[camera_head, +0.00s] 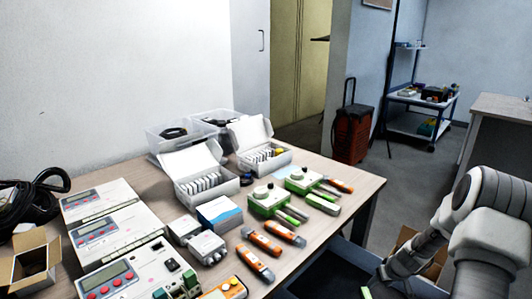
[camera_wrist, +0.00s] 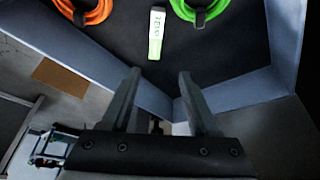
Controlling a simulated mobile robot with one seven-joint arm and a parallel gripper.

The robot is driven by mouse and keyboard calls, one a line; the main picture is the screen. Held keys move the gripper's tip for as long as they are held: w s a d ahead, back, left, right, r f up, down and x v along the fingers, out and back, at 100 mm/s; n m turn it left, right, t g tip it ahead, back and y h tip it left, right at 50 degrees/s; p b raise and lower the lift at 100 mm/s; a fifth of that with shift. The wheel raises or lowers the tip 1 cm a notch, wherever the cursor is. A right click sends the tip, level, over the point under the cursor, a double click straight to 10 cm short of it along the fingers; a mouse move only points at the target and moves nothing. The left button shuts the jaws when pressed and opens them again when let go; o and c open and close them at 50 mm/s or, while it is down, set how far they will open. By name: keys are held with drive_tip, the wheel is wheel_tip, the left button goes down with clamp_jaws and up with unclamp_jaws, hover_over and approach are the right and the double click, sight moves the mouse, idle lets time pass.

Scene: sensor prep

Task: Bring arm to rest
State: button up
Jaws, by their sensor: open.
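My gripper (camera_wrist: 158,74) shows in the wrist view with its two fingers apart and nothing between them. It is over or near the edge of a dark-floored bin with grey-blue walls (camera_wrist: 285,40). In the bin lie an orange cable coil (camera_wrist: 98,12), a green cable coil (camera_wrist: 216,8) and a white-and-green labelled device (camera_wrist: 156,38). All three are beyond the fingertips and apart from them. In the head view my arm hangs at the lower right beside the table, and the gripper end (camera_head: 372,286) is partly cut off by the lower edge.
The wooden table (camera_head: 345,175) holds grey meters (camera_head: 100,230), white boxes (camera_head: 200,180), orange testers (camera_head: 265,243) and green-and-white sensors (camera_head: 268,200). A cardboard box (camera_head: 408,240) stands behind my arm. A red wheeled case (camera_head: 352,135) and a shelf cart (camera_head: 420,125) stand farther back, with bare floor between.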

drive_tip(key=s+a+r+n, duration=0.1)
drive_tip(key=a+r, duration=0.4)
drive_tip(key=r, duration=0.4)
drive_tip(key=s+a+r, duration=0.2)
drive_tip(key=a+r, duration=0.3)
drive_tip(key=r, duration=0.3)
drive_tip(key=s+a+r+n, duration=0.1)
drive_tip(key=a+r, duration=0.4)
drive_tip(key=r, duration=0.4)
drive_tip(key=s+a+r+m, duration=0.1)
drive_tip(key=s+a+r, duration=0.25)
drive_tip(key=s, duration=0.45)
drive_tip(key=s+a+r+t, duration=0.1)
drive_tip(key=s+a+r, duration=0.25)
drive_tip(key=s, duration=0.35)
drive_tip(key=s+a+r+m, duration=0.1)
drive_tip(key=s+a+r, duration=0.25)
drive_tip(key=s, duration=0.45)
wheel_tip(320, 180, up, 24)
drive_tip(key=p, duration=2.4)
drive_tip(key=shift+a, duration=0.4)
